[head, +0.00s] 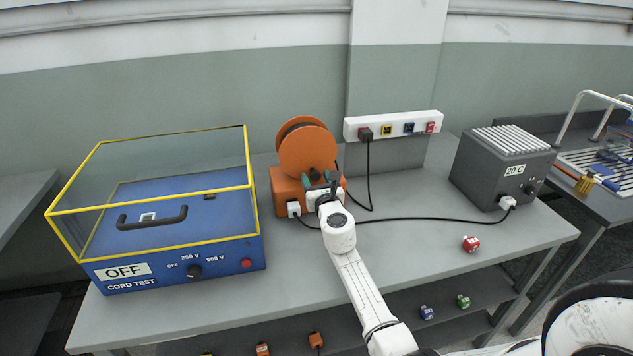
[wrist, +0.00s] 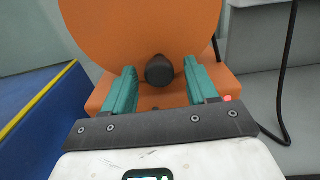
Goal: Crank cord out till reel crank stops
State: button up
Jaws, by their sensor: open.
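The orange cord reel (head: 307,150) stands on the bench left of the wall post, on an orange base (head: 283,196). Its large round disc (wrist: 140,30) fills the top of the wrist view. A dark round crank knob (wrist: 159,71) sticks out from the lower part of the disc toward me. My gripper (head: 319,178) is in front of the reel. In the wrist view its two green fingers (wrist: 158,88) are open, one on each side of the knob, with a gap on both sides. The crank arm behind the knob is hidden.
A blue cord-test box (head: 180,262) with a yellow-edged clear lid stands left, its label reading OFF. A grey heater-like box (head: 503,170) labelled 20 C stands right. A black cord (head: 430,218) runs across the bench to it. A red cube (head: 471,243) lies near the front edge.

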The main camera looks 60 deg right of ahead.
jog(key=shift+c, duration=0.5)
grip_shut()
